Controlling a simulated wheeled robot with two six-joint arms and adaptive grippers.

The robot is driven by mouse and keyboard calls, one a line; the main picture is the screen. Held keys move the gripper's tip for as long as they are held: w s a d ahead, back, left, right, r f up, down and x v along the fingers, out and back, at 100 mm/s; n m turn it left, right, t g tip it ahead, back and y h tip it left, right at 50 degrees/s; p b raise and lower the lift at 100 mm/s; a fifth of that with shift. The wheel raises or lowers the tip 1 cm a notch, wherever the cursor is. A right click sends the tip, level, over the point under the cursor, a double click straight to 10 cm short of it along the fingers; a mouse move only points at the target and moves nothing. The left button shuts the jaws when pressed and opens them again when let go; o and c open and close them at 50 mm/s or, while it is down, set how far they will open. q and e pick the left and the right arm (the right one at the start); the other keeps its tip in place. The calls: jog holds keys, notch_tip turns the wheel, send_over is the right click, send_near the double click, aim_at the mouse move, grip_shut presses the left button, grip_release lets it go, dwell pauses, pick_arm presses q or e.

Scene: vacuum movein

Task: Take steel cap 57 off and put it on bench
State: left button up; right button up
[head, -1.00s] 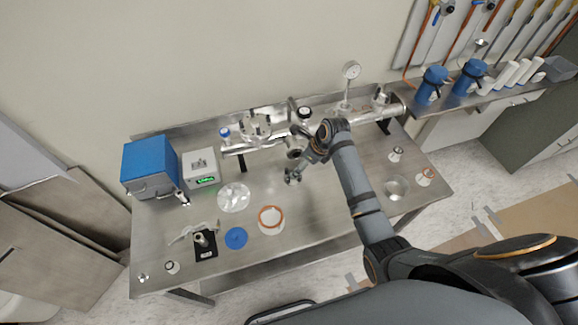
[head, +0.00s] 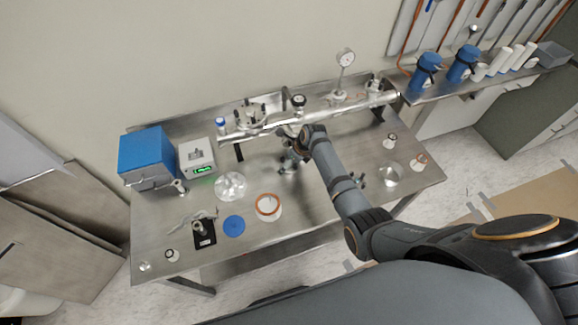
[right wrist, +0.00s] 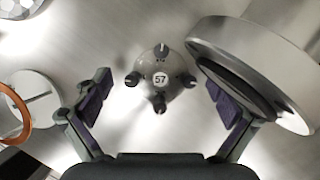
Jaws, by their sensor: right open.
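Steel cap 57 (right wrist: 161,66) shows in the right wrist view as a small round metal piece with a white label reading 57 and several dark-tipped knobs around it. My right gripper (right wrist: 157,88) is open, with one finger on each side of the cap and visible gaps to both. In the head view my right gripper (head: 290,160) is over the middle of the bench (head: 300,215), just in front of the steel pipe (head: 345,112). The cap is hard to make out there, and I cannot tell what it is seated on. My left gripper is not in view.
A large round metal part (right wrist: 245,62) lies close to the right finger in the wrist view. A blue box (head: 147,155), grey meter (head: 197,158), clear disc (head: 230,187), orange-rimmed ring (head: 268,206) and blue disc (head: 234,226) occupy the left and front. Bare bench lies right of the ring.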

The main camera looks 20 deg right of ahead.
jog(key=shift+w+f, duration=0.15)
jog(key=shift+f, duration=0.05)
jog(key=c, duration=1.7)
jog(key=shift+r, duration=0.1)
jog(key=shift+r, duration=0.1)
